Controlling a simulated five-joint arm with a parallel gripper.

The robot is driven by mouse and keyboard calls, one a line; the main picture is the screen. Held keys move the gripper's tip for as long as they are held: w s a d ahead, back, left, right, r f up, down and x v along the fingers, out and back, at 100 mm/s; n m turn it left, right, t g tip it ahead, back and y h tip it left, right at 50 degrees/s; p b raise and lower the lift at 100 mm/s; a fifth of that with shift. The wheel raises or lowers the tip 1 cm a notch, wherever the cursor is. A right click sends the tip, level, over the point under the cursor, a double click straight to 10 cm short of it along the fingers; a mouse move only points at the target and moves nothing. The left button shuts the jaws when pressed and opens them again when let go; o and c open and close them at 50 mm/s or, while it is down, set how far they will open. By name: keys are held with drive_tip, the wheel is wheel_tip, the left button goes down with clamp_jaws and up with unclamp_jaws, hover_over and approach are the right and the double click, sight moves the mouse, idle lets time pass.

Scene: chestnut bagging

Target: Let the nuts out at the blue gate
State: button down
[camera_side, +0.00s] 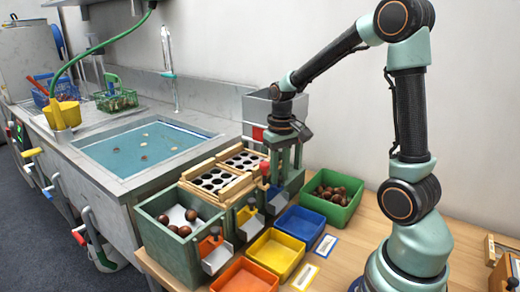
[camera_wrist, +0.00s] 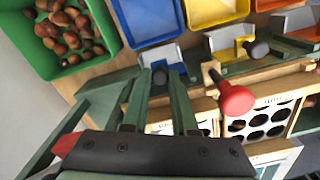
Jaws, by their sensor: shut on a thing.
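My gripper (camera_wrist: 158,80) is shut on the dark knob (camera_wrist: 160,76) of the blue gate; its two green fingers stand on either side of the knob in the wrist view. In the side view my gripper (camera_side: 288,168) reaches down at the right end of the sorter, and hides most of that gate. A pale chute (camera_wrist: 161,55) lies just beyond the knob, above the blue tray (camera_wrist: 146,22). The blue tray (camera_side: 300,226) looks empty. Nuts behind the blue gate are hidden. Several brown nuts (camera_side: 184,230) lie in the sorter's front left compartment.
The yellow tray (camera_side: 275,254) and orange tray (camera_side: 244,277) look empty. The green tray (camera_side: 331,197) holds many nuts. A red knob (camera_wrist: 236,99) stands close to the right of my gripper, near the hole plates (camera_side: 214,180). A water basin (camera_side: 145,150) lies left.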

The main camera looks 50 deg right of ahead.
drive_tip(key=shift+r, duration=1.9)
drive_tip(key=c, duration=0.7)
unclamp_jaws()
wheel_tip(320, 180, up, 12)
drive_tip(key=s+a+f+n+t, duration=0.1)
drive_tip(key=s+a+t, duration=0.1)
drive_tip(key=a, duration=0.2)
drive_tip(key=s+a+f+n+t, duration=0.1)
drive_tip(key=s+a+f+n, duration=0.1)
drive_tip(key=a, duration=0.2)
drive_tip(key=s+a+f+n+t, duration=0.1)
drive_tip(key=s+a+f+t, duration=0.1)
drive_tip(key=a, duration=0.2)
drive_tip(key=shift+a+f+n+t, duration=0.1)
drive_tip(key=shift+a+n+t, duration=0.15)
drive_tip(key=shift+n+t, duration=0.05)
